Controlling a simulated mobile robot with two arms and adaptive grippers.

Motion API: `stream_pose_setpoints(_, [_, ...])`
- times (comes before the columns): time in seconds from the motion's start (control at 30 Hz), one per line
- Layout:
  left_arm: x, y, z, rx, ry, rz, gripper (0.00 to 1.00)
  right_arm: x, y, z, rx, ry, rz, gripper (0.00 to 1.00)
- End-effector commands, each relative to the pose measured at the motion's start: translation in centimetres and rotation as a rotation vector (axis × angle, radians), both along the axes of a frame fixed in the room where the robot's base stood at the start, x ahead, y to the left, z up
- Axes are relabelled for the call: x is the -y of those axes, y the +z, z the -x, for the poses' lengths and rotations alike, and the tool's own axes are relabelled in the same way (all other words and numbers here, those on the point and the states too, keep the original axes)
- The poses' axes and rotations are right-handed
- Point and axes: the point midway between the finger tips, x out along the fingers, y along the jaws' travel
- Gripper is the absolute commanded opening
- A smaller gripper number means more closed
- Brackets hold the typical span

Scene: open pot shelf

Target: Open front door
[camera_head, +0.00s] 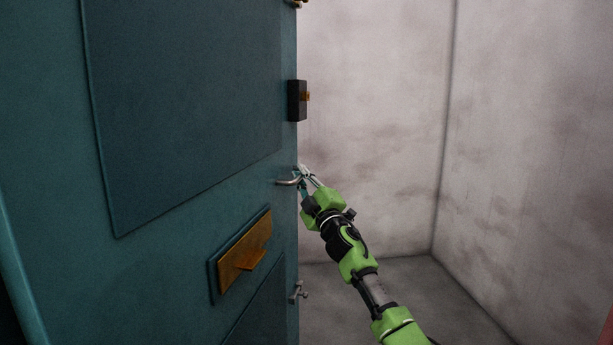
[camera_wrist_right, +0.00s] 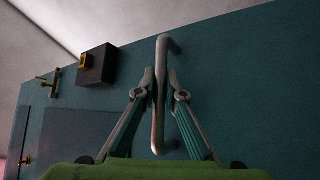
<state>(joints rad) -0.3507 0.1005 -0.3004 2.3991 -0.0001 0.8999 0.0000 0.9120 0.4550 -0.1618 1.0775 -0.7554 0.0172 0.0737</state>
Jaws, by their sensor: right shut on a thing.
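The teal front door (camera_head: 180,120) fills the left of the head view and stands ajar, its free edge at the picture's middle. A metal handle (camera_head: 288,182) sits near that edge. My right gripper (camera_head: 304,174) is at the handle, its arm coming from the lower right. In the right wrist view the handle (camera_wrist_right: 160,95) runs upright between the two fingers of my right gripper (camera_wrist_right: 162,88), which is shut on it. The door surface (camera_wrist_right: 225,70) lies behind it. My left gripper does not show in either view.
A dark lock box (camera_head: 297,100) is on the door edge above the handle. A brass mail slot (camera_head: 244,254) and a small latch (camera_head: 298,292) are lower down. Past the edge are pale stained walls (camera_head: 375,100) and bare grey floor (camera_head: 450,300).

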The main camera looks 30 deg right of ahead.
Motion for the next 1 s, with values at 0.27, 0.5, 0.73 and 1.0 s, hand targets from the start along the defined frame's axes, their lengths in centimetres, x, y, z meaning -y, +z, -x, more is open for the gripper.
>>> stream_pose_setpoints(0.27, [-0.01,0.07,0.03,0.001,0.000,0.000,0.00,-0.57,-0.31,-0.25,-0.004,0.015,0.001,0.00])
stream_pose_setpoints(0.5, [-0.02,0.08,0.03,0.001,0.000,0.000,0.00,-0.61,-0.34,-0.26,-0.004,0.015,0.001,0.00])
stream_pose_setpoints(0.73, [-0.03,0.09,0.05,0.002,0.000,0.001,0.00,-0.57,-0.30,-0.24,-0.003,0.015,0.001,0.28])
stream_pose_setpoints(1.0, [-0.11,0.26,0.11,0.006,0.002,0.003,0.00,-0.44,-0.22,-0.13,-0.003,0.012,0.001,0.28])
